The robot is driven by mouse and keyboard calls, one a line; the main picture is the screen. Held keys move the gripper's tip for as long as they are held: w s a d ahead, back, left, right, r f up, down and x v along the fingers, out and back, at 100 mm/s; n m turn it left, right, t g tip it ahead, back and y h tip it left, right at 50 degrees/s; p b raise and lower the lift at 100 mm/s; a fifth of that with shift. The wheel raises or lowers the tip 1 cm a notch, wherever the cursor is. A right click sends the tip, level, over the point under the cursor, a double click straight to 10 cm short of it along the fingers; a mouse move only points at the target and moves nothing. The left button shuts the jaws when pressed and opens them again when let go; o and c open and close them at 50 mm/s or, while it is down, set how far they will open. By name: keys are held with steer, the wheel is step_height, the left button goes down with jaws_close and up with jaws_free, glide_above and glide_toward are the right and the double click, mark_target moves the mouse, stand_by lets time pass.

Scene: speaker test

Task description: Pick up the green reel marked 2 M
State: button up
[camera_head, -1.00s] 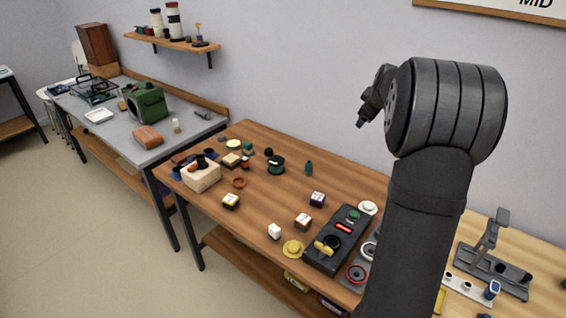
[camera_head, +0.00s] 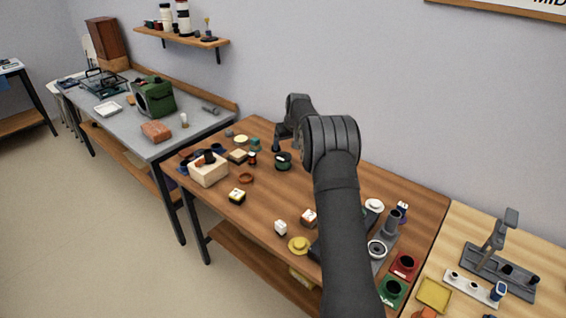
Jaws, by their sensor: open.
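A dark reel with green edges (camera_head: 283,161) stands on the brown wooden table, left of my arm. It may be the green reel, but its marking is too small to read. A smaller green piece (camera_head: 254,144) sits to its left near the back of the table. My gripper (camera_head: 288,145) is open and points down, just behind and above the dark reel in the picture. Nothing shows between its fingers. I cannot tell the exact height gap between them.
Small cubes (camera_head: 237,196) and a yellow knobbed disc (camera_head: 299,244) lie nearer the front. My arm hides much of the dark control box. Red (camera_head: 405,267) and green (camera_head: 392,292) holders stand at right.

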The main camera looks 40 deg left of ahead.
mark_target(284, 158)
steer(key=x, duration=1)
steer(key=shift+s+a+f, duration=0.15)
steer(key=shift+s+f, duration=0.05)
steer(key=shift+f, duration=0.1)
steer(key=shift+x, duration=0.8)
steer(key=c, duration=0.9)
steer(key=shift+r, duration=0.2)
